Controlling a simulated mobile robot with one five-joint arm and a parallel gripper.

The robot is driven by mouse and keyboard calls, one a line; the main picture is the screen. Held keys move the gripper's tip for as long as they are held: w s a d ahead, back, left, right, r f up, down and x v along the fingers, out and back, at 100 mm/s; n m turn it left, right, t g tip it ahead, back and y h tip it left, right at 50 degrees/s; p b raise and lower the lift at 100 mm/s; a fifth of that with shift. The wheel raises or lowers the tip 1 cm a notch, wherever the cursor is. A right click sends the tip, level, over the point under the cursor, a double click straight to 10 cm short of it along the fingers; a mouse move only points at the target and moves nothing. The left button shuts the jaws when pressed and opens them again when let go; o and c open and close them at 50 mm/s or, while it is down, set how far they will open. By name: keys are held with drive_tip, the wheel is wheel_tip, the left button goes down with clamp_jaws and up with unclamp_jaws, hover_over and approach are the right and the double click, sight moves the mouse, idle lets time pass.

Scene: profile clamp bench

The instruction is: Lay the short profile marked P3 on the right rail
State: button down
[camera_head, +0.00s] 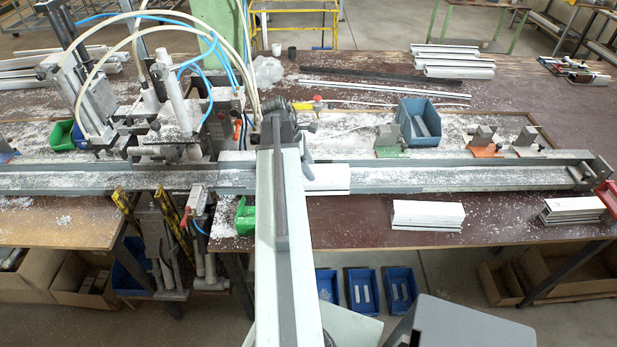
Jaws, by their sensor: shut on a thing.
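My arm reaches up the middle of the view to the bench, and my gripper (281,122) is at its far end. The right rail (480,180) is a long grey metal channel running from the arm to an end stop at the right.
White profile stacks lie on the front edge (428,216), front right (572,210) and back (453,62). A blue bin (418,122) and small clamps (484,142) stand behind the rail. Clamp machinery with hoses (180,110) stands left. A green bin (245,217) is beside the arm.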

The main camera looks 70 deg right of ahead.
sight(345, 174)
drive_tip(key=s+d, duration=0.1)
drive_tip(key=s, duration=0.2)
drive_tip(key=s+d, duration=0.1)
drive_tip(key=s, duration=0.3)
drive_tip(key=s+d+f+b, duration=0.1)
drive_tip(key=s, duration=0.3)
drive_tip(key=shift+s, duration=0.15)
drive_tip(key=w+d+f+b, duration=0.1)
drive_tip(key=w+d, duration=0.1)
drive_tip(key=w, duration=0.2)
drive_tip(key=w+d+f+b, duration=0.2)
drive_tip(key=w, duration=0.3)
drive_tip(key=w+d+f+b, duration=0.2)
drive_tip(key=w+d, duration=0.1)
drive_tip(key=w, duration=0.2)
drive_tip(key=shift+w+f, duration=0.2)
drive_tip(key=shift+r, duration=0.2)
drive_tip(key=shift+f, duration=0.1)
drive_tip(key=c, duration=0.6)
unclamp_jaws()
